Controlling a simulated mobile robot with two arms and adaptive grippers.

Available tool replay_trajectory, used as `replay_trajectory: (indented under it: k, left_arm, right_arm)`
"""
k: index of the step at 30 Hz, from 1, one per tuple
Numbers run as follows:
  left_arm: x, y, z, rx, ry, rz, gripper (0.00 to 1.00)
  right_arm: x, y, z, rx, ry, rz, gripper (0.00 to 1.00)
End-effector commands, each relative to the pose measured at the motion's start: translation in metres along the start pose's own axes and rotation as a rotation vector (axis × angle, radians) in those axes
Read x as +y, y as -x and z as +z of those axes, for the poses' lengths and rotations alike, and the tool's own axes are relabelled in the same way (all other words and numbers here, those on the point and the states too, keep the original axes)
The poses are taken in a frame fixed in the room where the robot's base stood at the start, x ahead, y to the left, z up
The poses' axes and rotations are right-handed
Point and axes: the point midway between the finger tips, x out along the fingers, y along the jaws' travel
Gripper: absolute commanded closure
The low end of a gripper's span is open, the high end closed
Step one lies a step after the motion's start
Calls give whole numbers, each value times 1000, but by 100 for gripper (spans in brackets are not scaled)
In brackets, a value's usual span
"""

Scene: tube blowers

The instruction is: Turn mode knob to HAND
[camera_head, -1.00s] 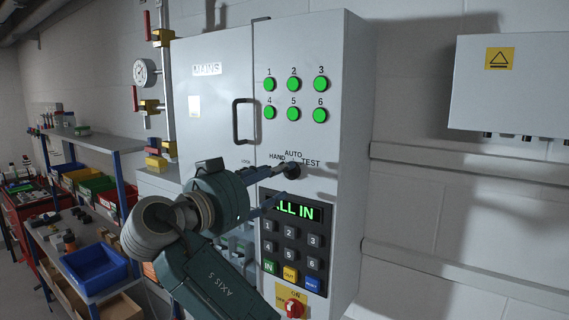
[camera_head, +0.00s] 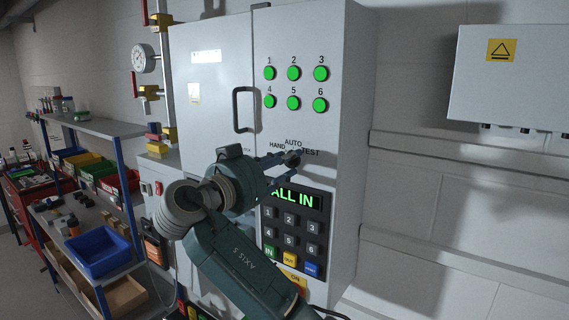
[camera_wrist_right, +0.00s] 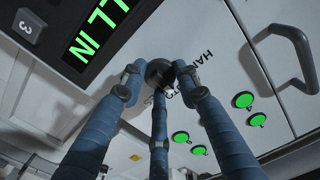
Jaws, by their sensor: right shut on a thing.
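The black mode knob (camera_head: 291,158) is on the grey cabinet front, below the printed words HAND, AUTO and TEST. My right gripper (camera_head: 285,165) reaches it from the lower left, with its blue fingers at the knob. In the right wrist view the fingers of this gripper (camera_wrist_right: 161,80) close around the dark round knob (camera_wrist_right: 159,71). The fingers hide parts of the knob and its labels, so I cannot tell which word it points to. My left gripper is not in view.
Below the knob are a green display (camera_head: 293,198) reading ALL IN and a keypad (camera_head: 291,235). Several lit green lamps (camera_head: 293,73) and a black door handle (camera_head: 241,110) are above. Shelves with coloured bins (camera_head: 98,252) stand at the left. A wall box (camera_head: 510,80) hangs at the right.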

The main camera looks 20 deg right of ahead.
Motion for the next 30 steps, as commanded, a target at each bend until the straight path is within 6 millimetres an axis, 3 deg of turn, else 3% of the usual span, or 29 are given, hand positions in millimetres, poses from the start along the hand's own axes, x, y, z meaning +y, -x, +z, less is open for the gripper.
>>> replay_trajectory:
  k: [20,30]
  left_arm:
    - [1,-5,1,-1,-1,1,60]
    - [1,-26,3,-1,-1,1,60]
  right_arm:
    - [1,0,4,-6,38,2,95]
    - [2,1,8,-8,209,1,95]
